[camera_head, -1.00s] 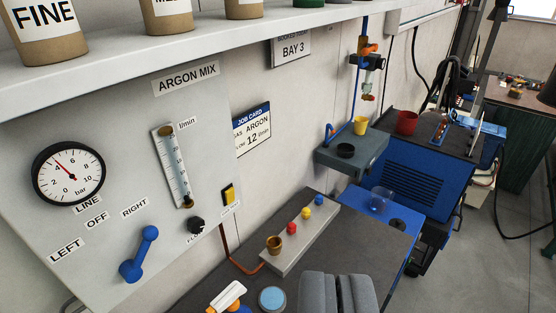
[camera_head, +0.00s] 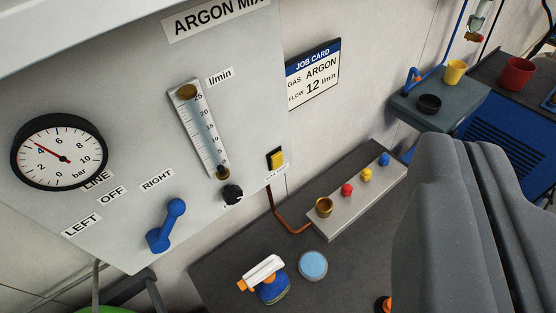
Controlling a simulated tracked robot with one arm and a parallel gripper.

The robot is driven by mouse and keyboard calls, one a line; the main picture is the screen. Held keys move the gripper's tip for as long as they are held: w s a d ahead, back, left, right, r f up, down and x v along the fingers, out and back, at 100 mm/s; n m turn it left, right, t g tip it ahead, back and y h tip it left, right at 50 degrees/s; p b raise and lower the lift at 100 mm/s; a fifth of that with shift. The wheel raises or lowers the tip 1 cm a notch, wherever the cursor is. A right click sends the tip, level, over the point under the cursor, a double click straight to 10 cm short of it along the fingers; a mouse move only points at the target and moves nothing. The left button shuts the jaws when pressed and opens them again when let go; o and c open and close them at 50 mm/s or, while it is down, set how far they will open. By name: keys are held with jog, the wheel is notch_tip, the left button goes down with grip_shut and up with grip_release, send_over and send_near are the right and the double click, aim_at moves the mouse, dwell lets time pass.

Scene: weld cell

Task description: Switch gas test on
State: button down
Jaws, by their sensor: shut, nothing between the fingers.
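The gas panel (camera_head: 130,130) fills the left of the view. The gas test switch is a small yellow rocker (camera_head: 277,159) in a black frame at the panel's lower right. The small label under it is too small to read surely. Its position, on or off, I cannot tell. My gripper (camera_head: 455,150) is shut and empty, large at the right of the view, apart from the switch and to its right. A black knob (camera_head: 232,194) and a flow tube (camera_head: 199,130) sit left of the switch. A blue lever (camera_head: 167,225) points up toward RIGHT.
A grey block (camera_head: 355,200) with a brass cup and coloured knobs lies on the bench below the switch. A spray bottle (camera_head: 266,280) and a blue-topped tin (camera_head: 313,265) stand in front. A copper pipe (camera_head: 285,215) runs below the switch.

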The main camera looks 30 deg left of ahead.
aim_at(277, 161)
jog(key=w+a+f+m+g+p, duration=0.1)
jog(key=w+a+f+g+p, duration=0.1)
jog(key=f, duration=0.5)
jog(key=w+a+f+m+g+y+p, duration=0.1)
jog(key=w+a+f+m+g+p, duration=0.1)
jog(key=w+f, duration=0.5)
jog(key=w+a+f+m+g+y+p, duration=0.1)
jog(key=w+a+f+m+g+p, duration=0.1)
jog(key=f, duration=0.6)
jog(key=w+a+g, duration=0.1)
jog(key=w+a, duration=0.1)
jog(key=a, duration=0.1)
jog(key=shift+w+a+f+g+p, duration=0.35)
jog(key=shift+f+g+p, duration=0.05)
jog(key=w+a+f+p, duration=0.2)
jog(key=w+a+f, duration=0.3)
jog(key=w+f, duration=0.2)
jog(key=shift+w+a+p, duration=0.15)
jog(key=shift+w+p, duration=0.15)
jog(key=shift+w, duration=0.3)
